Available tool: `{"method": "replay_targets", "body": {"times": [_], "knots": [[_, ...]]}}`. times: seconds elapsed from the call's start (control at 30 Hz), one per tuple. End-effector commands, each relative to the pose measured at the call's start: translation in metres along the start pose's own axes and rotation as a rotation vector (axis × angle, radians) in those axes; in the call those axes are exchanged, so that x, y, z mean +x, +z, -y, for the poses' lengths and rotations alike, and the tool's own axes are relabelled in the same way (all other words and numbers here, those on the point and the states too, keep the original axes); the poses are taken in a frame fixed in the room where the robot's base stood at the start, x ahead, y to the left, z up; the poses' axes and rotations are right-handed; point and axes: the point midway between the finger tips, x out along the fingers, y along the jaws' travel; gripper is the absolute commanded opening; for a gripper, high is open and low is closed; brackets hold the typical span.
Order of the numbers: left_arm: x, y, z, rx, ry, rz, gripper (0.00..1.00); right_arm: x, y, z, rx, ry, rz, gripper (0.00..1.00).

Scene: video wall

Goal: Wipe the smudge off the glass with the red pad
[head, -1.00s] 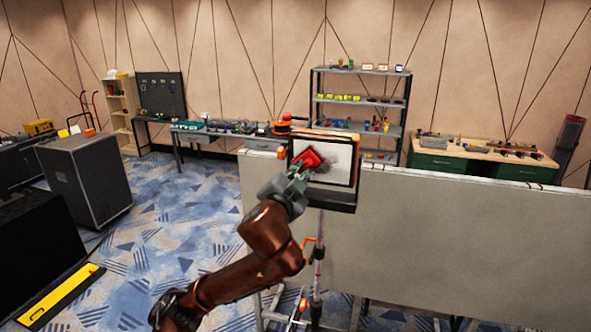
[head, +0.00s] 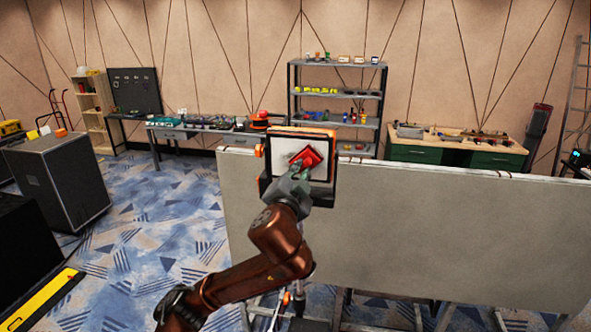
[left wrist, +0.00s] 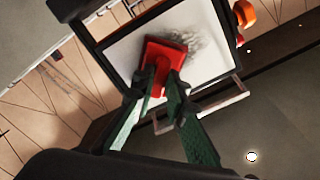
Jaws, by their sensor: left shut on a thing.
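The red pad (head: 309,159) is in my left gripper (head: 297,172), whose fingers are shut on its grip. It is at the face of the pale glass panel (head: 284,147), which stands upright in a dark frame with orange parts. In the left wrist view the red pad (left wrist: 168,57) lies against or very close to the glass (left wrist: 122,57); contact is not certain. A dark grey smudge (left wrist: 205,38) shows on the glass beside and above the pad, partly covered by it. My right gripper is not in view.
A long grey panel (head: 440,225) stands to the right of and behind the framed glass. A shelf unit (head: 337,104), a workbench (head: 460,148) and a tool table (head: 205,135) stand farther back. A dark case (head: 60,180) is at left; patterned carpet lies open between.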

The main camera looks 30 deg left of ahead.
Motion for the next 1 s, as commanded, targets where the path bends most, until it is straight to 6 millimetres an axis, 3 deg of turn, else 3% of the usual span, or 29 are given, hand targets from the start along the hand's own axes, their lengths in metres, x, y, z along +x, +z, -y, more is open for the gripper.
{"method": "replay_targets", "body": {"times": [0.57, 1.0], "knots": [[0.003, -0.026, -0.028, 0.000, 0.005, 0.000, 0.00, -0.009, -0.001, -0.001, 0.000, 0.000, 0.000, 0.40], [0.002, -0.009, -0.011, 0.001, 0.001, 0.003, 0.00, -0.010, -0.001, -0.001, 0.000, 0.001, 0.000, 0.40]]}}
